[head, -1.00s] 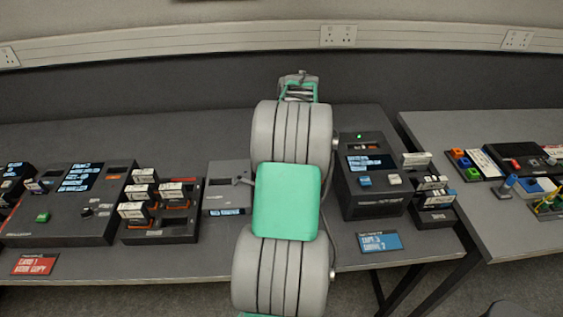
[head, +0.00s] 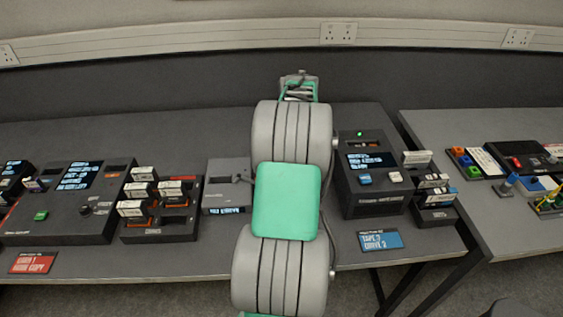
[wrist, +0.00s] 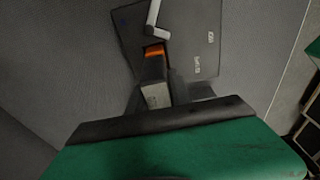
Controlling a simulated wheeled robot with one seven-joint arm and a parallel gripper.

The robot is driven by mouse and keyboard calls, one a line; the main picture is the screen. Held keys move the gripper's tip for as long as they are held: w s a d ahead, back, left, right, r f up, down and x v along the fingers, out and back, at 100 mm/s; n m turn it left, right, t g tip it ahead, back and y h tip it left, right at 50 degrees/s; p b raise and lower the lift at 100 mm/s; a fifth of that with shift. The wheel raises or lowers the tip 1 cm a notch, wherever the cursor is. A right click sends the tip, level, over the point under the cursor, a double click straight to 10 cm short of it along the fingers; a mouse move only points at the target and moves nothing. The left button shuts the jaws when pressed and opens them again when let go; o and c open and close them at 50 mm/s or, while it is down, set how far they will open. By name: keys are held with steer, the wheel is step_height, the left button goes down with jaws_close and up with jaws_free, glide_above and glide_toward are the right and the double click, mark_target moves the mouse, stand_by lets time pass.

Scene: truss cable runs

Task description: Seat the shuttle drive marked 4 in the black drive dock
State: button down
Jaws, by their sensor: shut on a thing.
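In the wrist view, my gripper (wrist: 158,98) is shut on a black shuttle drive (wrist: 153,70) with an orange end and a pale label. Its number is too blurred to read. The orange end lies close to the foot of a pale lever on a dark grey dock-like box (wrist: 195,45); I cannot tell whether they touch. What looks like the same box (head: 224,178), with its lever and a small lit display, stands left of my arm in the head view. My gripper and the held drive are hidden behind my arm there.
Left are a rack (head: 160,236) of several labelled cartridges and a wide console (head: 70,225). Right of my arm stand a dark machine (head: 372,200) with a green light and a smaller rack (head: 436,215). Red (head: 33,262) and blue (head: 380,240) cards lie along the front edge.

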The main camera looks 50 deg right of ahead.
steer(key=shift+f+b, duration=1.05)
steer(key=shift+f, duration=0.15)
stand_by(0.5)
steer(key=c, duration=1.1)
jaws_free()
steer(key=shift+o, duration=0.2)
steer(key=o, duration=0.3)
steer(key=shift+r+p, duration=2.45)
steer(key=shift+r, duration=1.35)
